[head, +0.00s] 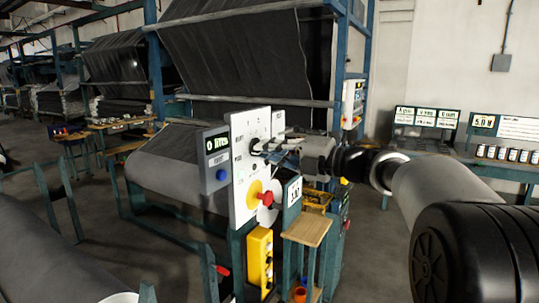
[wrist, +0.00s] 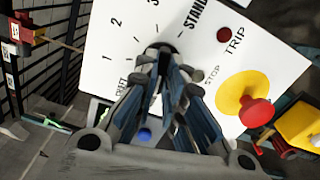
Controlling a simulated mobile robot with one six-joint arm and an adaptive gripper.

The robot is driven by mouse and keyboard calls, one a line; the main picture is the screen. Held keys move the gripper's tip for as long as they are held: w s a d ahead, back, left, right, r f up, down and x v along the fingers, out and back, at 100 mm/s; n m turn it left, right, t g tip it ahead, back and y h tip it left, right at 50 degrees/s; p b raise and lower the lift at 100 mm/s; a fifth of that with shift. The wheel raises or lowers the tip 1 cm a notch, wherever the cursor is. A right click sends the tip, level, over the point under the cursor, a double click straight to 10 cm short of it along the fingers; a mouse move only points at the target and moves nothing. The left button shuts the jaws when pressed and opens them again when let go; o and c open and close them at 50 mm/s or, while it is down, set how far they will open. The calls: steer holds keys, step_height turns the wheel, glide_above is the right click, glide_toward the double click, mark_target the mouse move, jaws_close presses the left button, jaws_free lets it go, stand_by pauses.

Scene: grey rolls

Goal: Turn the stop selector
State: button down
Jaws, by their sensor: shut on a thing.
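The white control panel (head: 243,196) stands upright on a teal frame in the head view and fills the upper wrist view (wrist: 104,40). Its dark selector knob (wrist: 163,47) sits amid printed marks "1", "2", "3", a partly cut "STAN..." and "STOP". My gripper (wrist: 165,68) is shut on the selector knob, its fingers hiding most of it and its pointing direction. In the head view my gripper (head: 277,146) reaches the panel from the right. A red knob on a yellow disc (wrist: 250,100) sits below right of the selector, beside the fingers.
A small red "TRIP" lamp (wrist: 224,34) is on the panel. A display box with a blue button (head: 217,165) adjoins the panel's left. A yellow box (head: 259,260) and a small wooden-topped stand (head: 307,231) stand below. Fabric racks (head: 245,55) rise behind.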

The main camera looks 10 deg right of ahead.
stand_by(0.4)
steer(key=c, duration=1.7)
jaws_free()
steer(key=v, duration=1.2)
